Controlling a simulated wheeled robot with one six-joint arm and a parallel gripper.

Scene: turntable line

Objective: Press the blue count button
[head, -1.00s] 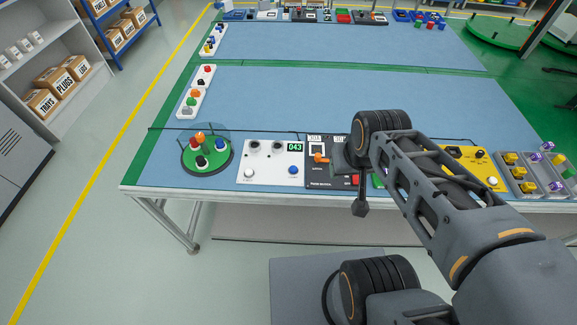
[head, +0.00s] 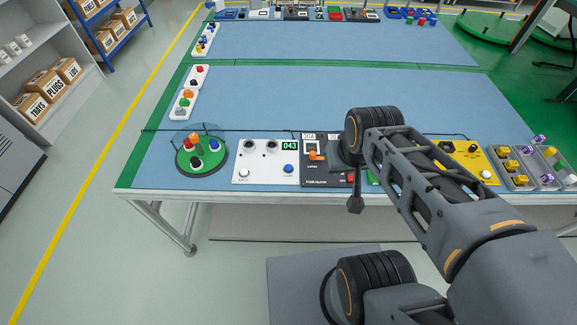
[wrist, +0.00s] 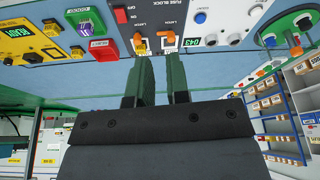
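The blue count button (head: 288,168) sits at the lower right of a white panel (head: 262,178) with a green 043 display (head: 289,146), near the table's front edge. The blue button also shows in the wrist view (wrist: 200,17), above and right of the fingertips. My gripper (head: 355,205) hangs to the right of the white panel, in front of the black fuse block panel (head: 313,180). In the wrist view my gripper (wrist: 160,60) has two green fingers with a narrow gap and nothing between them. It is apart from the button.
A round green turntable (head: 187,168) with coloured knobs stands left of the white panel. A white button (head: 244,173) is on the same panel. A yellow panel (head: 478,155) and grey trays (head: 521,183) are at right. The blue table middle (head: 285,95) is clear.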

